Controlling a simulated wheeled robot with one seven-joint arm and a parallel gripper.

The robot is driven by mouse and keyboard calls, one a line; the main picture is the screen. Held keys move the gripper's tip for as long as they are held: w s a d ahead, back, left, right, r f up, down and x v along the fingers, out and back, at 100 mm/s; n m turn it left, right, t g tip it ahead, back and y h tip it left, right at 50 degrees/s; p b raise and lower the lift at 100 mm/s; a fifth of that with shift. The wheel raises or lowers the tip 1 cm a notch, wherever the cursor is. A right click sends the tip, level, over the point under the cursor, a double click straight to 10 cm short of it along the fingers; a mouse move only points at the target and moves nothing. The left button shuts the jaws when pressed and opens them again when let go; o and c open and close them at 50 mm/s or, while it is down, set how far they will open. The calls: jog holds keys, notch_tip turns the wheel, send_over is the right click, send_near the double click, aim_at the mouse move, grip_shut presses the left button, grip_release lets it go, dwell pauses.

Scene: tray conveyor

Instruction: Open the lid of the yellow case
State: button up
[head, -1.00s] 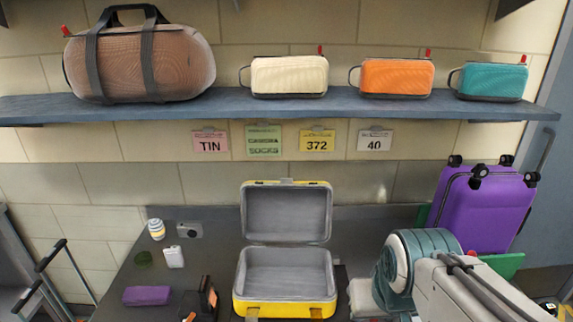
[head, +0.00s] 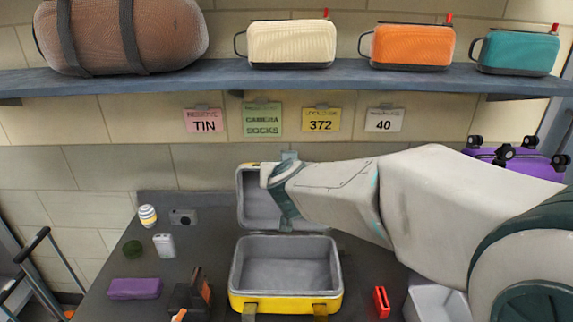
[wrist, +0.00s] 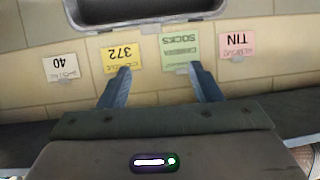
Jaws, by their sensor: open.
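The yellow case (head: 286,304) sits on the dark table in the head view. Its lid (head: 250,205) stands raised at the back, and the grey inside of the base shows empty. My arm crosses in front of the lid and hides its right part. My gripper (wrist: 160,68) is open and empty in the wrist view, its two fingers apart. A dark-rimmed grey edge, apparently the lid (wrist: 148,18), shows beyond the fingertips at the top of that upside-down view. No contact with the gripper shows.
Left of the case are a purple pouch (head: 134,288), a white bottle (head: 164,245), a striped jar (head: 147,216) and a camera (head: 183,217). A red item (head: 381,302) and a white tray (head: 438,303) lie to the right. A shelf (head: 330,81) with bags runs above.

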jog(key=shift+m+h, duration=0.3)
jog(key=shift+h, duration=0.4)
jog(key=b+x, duration=0.1)
jog(key=x, duration=0.6)
jog(key=b+x, duration=0.2)
jog(key=x, duration=0.6)
jog(key=shift+f, duration=0.25)
jog(key=shift+s, duration=0.1)
grip_shut()
jog(key=shift+s, duration=0.1)
